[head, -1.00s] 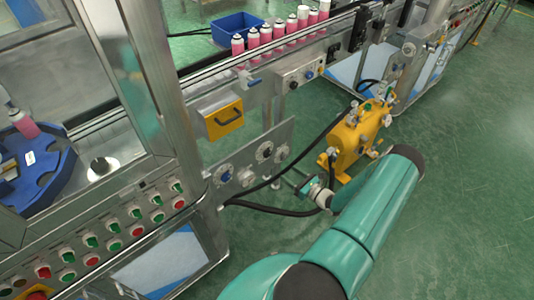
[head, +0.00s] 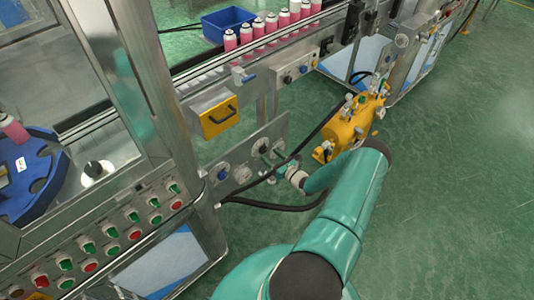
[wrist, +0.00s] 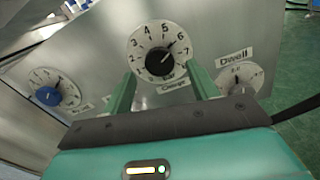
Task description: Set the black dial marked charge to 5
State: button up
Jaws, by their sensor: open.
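The black dial (wrist: 159,62) sits on a round white scale in the middle of the wrist view, with the label "Charge" below it. Whether the fingers touch the knob cannot be told. In the head view my gripper (head: 278,166) is at the dial panel (head: 239,160), small and partly hidden by my wrist.
A blue dial (wrist: 47,96) is to the left and a dial labelled "Dwell" (wrist: 239,80) is close on the right. A yellow pump unit (head: 352,122) and black hoses (head: 270,208) are near my arm. Open green floor (head: 450,190) lies to the right.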

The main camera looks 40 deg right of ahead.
aim_at(264, 151)
jog(key=shift+w, duration=1.5)
jog(key=shift+a, duration=0.1)
jog(key=c, duration=1)
jog(key=shift+n, duration=2.8)
